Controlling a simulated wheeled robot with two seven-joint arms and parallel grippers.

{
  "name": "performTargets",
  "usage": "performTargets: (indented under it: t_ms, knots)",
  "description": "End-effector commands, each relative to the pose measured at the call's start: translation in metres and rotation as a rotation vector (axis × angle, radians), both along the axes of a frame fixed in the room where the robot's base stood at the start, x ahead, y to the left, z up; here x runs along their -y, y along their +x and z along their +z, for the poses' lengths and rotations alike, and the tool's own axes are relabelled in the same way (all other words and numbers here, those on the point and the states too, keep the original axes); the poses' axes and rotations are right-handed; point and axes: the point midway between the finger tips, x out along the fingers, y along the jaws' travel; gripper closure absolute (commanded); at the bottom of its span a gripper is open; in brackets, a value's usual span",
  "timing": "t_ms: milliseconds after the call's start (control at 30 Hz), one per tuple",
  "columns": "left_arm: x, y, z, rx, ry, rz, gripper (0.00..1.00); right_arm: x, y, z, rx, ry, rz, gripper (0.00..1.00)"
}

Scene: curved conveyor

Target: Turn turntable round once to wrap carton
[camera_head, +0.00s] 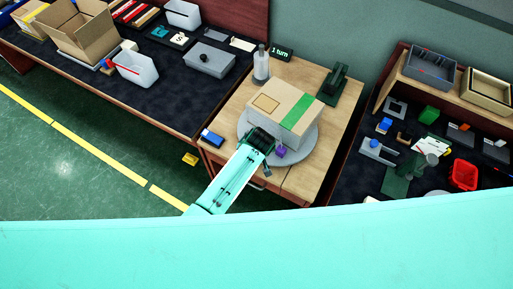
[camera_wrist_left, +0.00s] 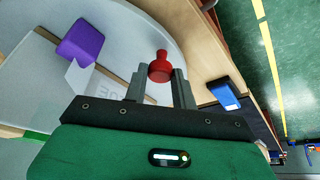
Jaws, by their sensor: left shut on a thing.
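The cardboard carton (camera_head: 265,103), with a green strip across its top, sits on the round grey turntable (camera_head: 307,152) on the wooden table. My left gripper (camera_head: 258,143) is at the turntable's near edge, low beside the carton. In the left wrist view its fingers (camera_wrist_left: 160,88) are shut on a red knob (camera_wrist_left: 160,68) by the rim of the turntable (camera_wrist_left: 140,25). A purple block (camera_head: 281,152) lies near the carton's near side; it also shows in the left wrist view (camera_wrist_left: 82,42). My right gripper is not in view.
A blue box (camera_head: 211,138) lies at the table's left edge. A grey bottle (camera_head: 261,66), a "1 turn" sign (camera_head: 281,53) and a dark green stand (camera_head: 334,85) are behind the carton. Side benches hold boxes and trays, including a red basket (camera_head: 463,175).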

Motion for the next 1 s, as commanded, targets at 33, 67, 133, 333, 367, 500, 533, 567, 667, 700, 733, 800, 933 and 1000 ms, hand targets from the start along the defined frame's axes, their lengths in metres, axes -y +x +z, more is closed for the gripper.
performTargets:
  t_ms: [33,67,133,333,367,500,533,567,667,700,733,800,933,1000]
  knots:
    - [0.0008,0.0003,0.0007,0.001,-0.002,0.001,1.00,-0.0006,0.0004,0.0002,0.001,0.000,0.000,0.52]
    - [0.0008,0.0003,0.0007,0.001,-0.001,0.003,1.00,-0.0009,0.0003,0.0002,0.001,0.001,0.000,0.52]
    - [0.0009,0.0004,0.0007,0.001,-0.001,0.004,1.00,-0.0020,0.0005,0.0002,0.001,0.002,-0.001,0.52]
    - [0.0010,0.0004,0.0007,0.001,-0.002,0.005,1.00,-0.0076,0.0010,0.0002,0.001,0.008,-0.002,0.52]
    - [0.0010,0.0004,0.0007,0.001,-0.002,0.005,1.00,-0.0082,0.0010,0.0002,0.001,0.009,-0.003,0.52]
    - [0.0010,0.0005,0.0007,0.001,-0.002,0.005,0.65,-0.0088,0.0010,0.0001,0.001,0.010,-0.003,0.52]
    - [0.0010,0.0005,0.0007,0.001,-0.002,0.005,0.60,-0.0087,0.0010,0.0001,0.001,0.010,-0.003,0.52]
    - [0.0009,0.0005,0.0007,0.001,-0.002,0.005,0.54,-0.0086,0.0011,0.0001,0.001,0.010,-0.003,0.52]
    - [0.0008,0.0005,0.0006,0.001,-0.002,0.005,0.53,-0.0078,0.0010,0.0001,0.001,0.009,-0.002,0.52]
    - [0.0007,0.0004,0.0005,0.001,-0.002,0.005,0.53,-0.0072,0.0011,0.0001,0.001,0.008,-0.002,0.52]
    - [0.0006,0.0004,0.0005,0.001,-0.002,0.005,0.53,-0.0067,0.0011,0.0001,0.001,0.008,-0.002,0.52]
    - [0.0005,0.0003,0.0004,0.001,-0.001,0.005,0.53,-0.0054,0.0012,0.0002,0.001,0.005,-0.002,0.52]
    - [0.0005,-0.0005,0.0037,0.000,-0.001,0.005,0.53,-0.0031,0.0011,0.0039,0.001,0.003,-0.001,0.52]
    - [0.0007,-0.0018,0.0081,0.000,-0.002,0.005,0.53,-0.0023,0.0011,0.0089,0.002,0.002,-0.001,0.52]
